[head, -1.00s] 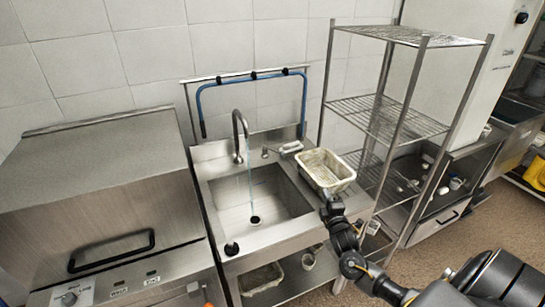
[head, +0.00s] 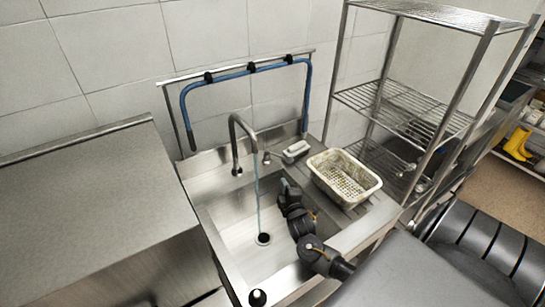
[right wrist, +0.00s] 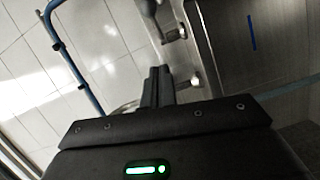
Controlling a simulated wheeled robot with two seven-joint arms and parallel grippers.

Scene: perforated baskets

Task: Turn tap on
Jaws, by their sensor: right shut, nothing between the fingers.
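The curved metal tap (head: 237,125) stands at the back of the steel sink (head: 225,215). A thin bluish stream (head: 257,205) runs from under its spout towards the drain (head: 263,238). A small metal fitting (head: 266,158) stands right of the tap's base. My right gripper (head: 286,185) is over the sink's right side, apart from the tap. In the right wrist view its fingers (right wrist: 157,72) are together and empty, with metal fittings (right wrist: 176,30) just beyond them. My left gripper is not in view.
A perforated basket (head: 343,178) stands on the right drainboard. A pale grey block-like object (head: 296,149) lies behind it. A blue hose (head: 245,73) hangs on a rail behind the tap. A wire shelf (head: 400,118) stands at the right.

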